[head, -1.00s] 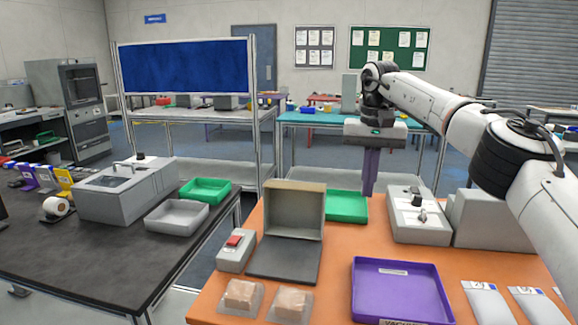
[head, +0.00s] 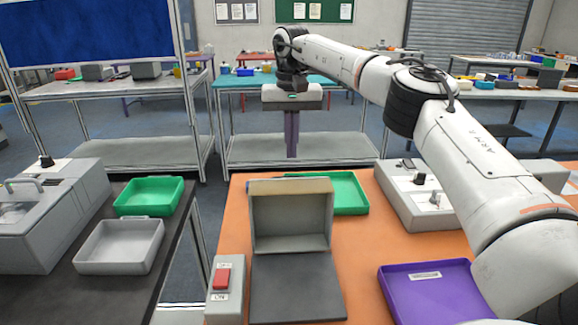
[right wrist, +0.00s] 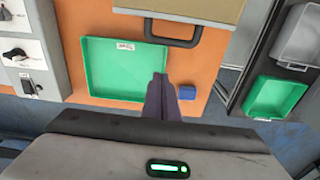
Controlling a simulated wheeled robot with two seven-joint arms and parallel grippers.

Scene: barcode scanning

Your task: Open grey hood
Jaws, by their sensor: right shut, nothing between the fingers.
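The grey hood (head: 291,215) stands raised at the back of a dark grey flat base (head: 295,288) on the orange table. Its hollow inside faces the head camera. In the right wrist view, its tan outer face with a dark handle (right wrist: 172,42) shows at the top. My right gripper (head: 291,152) is shut and empty, its purple fingers pointing down beyond the hood and apart from it. The fingers also show in the right wrist view (right wrist: 162,82), below the handle and beside a green tray (right wrist: 125,68). My left gripper is not in view.
A switch box with a red button (head: 225,283) stands left of the base. A purple tray (head: 432,293) lies at the right front, and a grey machine (head: 418,190) at the right. A small blue block (right wrist: 187,92) lies near the table edge.

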